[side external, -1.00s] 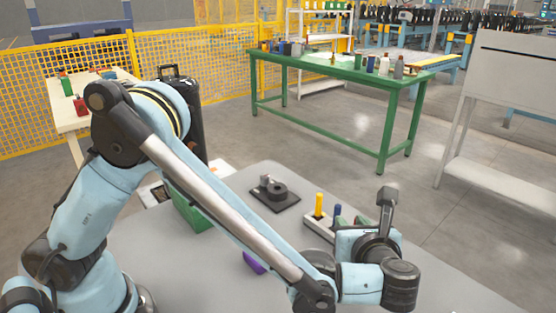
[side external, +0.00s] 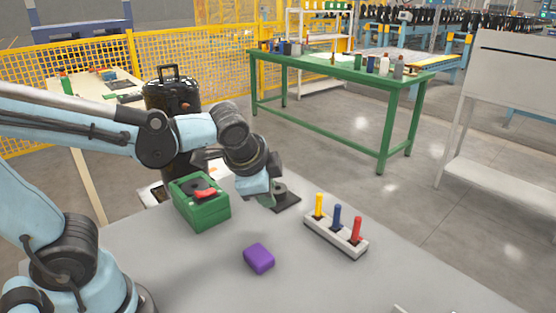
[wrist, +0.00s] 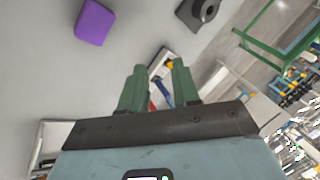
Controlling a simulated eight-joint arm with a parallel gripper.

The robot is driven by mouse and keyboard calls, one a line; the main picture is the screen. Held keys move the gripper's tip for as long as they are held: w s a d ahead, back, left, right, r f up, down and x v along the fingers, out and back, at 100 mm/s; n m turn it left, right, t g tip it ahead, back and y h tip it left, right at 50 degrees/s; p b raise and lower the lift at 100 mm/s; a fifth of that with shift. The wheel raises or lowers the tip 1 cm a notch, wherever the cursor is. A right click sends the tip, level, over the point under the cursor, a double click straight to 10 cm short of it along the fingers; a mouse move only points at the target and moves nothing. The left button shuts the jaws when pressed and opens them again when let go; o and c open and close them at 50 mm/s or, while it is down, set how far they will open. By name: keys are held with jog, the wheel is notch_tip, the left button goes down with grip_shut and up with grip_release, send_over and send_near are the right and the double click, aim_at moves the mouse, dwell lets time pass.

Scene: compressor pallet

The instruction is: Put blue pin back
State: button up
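The blue pin (side external: 337,216) stands upright in the middle of a light grey rack (side external: 322,236), between a yellow pin (side external: 319,204) and a red pin (side external: 356,231). My gripper (side external: 268,201) is up and to the left of the rack in the side view, in front of a dark plate, apart from the pins. In the wrist view its two green fingers (wrist: 159,85) are spread with nothing gripped. Part of the rack (wrist: 160,60) and the blue pin (wrist: 163,91) show in the gap beyond them, partly hidden by the gripper.
A purple block (side external: 259,258) lies on the grey table (side external: 200,270) left of the rack. A green box (side external: 203,212) with a red part on top stands further left. The dark plate (side external: 290,200) is behind my gripper. The table right of the rack is clear.

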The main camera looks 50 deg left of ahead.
jog(key=s+n, duration=0.1)
jog(key=n, duration=0.1)
jog(key=s+a+n+t+h, duration=0.1)
jog(key=n, duration=0.2)
jog(key=s+n+h, duration=0.1)
jog(key=s+n, duration=0.1)
jog(key=n, duration=0.1)
jog(key=shift+a+t, duration=0.3)
jog(key=shift+a, duration=0.05)
dwell(0.8)
